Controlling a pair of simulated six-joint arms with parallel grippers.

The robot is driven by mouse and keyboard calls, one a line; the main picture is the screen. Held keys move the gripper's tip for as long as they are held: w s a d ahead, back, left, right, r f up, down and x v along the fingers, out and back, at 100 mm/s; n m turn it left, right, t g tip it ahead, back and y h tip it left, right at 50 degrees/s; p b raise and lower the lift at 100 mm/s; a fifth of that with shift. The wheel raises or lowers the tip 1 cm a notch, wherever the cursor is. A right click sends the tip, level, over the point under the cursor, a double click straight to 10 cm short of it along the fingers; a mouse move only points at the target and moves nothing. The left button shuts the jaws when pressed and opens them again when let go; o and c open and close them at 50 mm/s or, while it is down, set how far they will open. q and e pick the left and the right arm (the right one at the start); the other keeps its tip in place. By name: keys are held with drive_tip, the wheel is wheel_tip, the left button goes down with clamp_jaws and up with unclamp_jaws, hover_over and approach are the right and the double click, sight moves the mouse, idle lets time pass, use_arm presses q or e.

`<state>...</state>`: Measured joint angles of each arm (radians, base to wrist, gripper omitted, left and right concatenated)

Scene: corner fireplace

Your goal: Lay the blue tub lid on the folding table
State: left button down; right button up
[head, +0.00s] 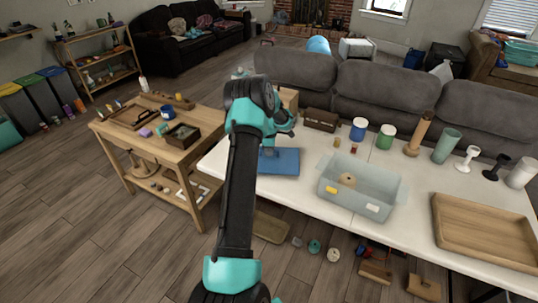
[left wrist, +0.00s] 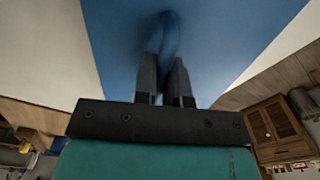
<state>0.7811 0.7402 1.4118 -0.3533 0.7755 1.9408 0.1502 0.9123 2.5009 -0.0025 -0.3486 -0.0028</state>
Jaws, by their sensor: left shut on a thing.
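The blue tub lid (head: 282,162) is at the left part of the white folding table (head: 300,192), close to its front edge. In the left wrist view the lid (left wrist: 225,45) fills the upper middle, with a raised handle between my fingers. My left gripper (head: 268,151) is over the lid and is shut on that handle; its fingers also show in the left wrist view (left wrist: 164,78). The arm hides part of the lid's left side. I cannot tell whether the lid touches the table. My right gripper is not in view.
A translucent grey tub (head: 340,199) stands right of the lid. Blue (head: 358,130) and green (head: 385,137) canisters and a dark box (head: 320,119) stand behind. A wooden tray (head: 485,232) is at the right. A wooden bench (head: 165,150) with small items stands left.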

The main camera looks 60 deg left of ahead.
use_arm(q)
drive_tip(key=shift+f, duration=1)
drive_tip(key=shift+f, duration=0.1)
drive_tip(key=c, duration=1.2)
unclamp_jaws()
wheel_tip(320, 180, up, 12)
drive_tip(key=shift+r, duration=0.1)
